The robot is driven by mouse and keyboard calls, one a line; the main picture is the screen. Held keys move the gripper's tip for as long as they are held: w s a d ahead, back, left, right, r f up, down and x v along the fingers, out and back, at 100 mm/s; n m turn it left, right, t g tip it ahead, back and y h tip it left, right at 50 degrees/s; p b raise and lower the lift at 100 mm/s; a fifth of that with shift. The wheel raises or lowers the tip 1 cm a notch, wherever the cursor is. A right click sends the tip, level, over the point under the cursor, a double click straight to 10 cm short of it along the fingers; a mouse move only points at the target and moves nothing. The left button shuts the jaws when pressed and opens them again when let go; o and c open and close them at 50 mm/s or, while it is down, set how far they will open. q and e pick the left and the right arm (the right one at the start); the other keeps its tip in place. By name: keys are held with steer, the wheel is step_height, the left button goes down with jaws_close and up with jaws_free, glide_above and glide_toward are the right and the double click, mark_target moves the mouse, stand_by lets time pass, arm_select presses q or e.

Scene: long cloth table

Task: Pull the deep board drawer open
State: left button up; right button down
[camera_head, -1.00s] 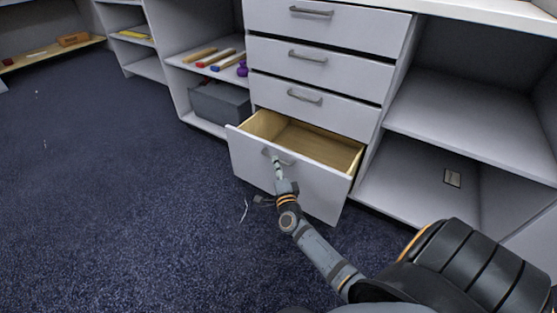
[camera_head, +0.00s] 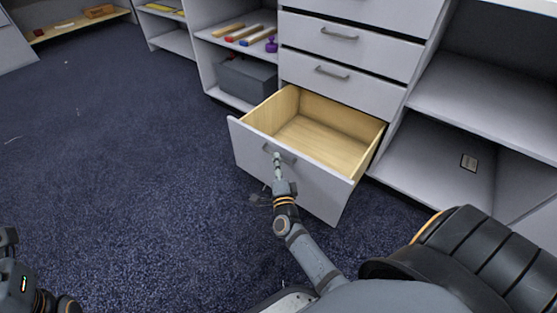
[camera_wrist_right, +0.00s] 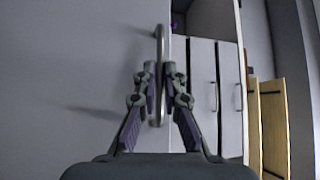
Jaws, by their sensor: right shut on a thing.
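The deep board drawer (camera_head: 290,178) is the lowest drawer of the white unit. It stands well out from the unit, and its empty wooden inside (camera_head: 322,135) shows. My right gripper (camera_head: 278,160) is at the bar handle (camera_head: 287,157) on the drawer's front. In the right wrist view the fingers of my right gripper (camera_wrist_right: 158,85) are shut around the handle (camera_wrist_right: 159,45). Part of my left arm shows at the lower left edge of the head view; its fingers cannot be made out.
Closed drawers (camera_head: 345,45) sit above the open one. An open shelf (camera_head: 440,165) is at the right, with a small plate on its back. A grey box (camera_head: 247,80) and several coloured items stand on shelves at the left. Blue carpet (camera_head: 130,150) in front is clear.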

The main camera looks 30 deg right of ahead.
steer(key=c, duration=1.4)
jaws_free()
steer(key=shift+c, duration=0.2)
steer(key=shift+s, duration=0.1)
steer(key=v, duration=0.7)
steer(key=shift+s, duration=0.2)
steer(key=shift+a, duration=0.1)
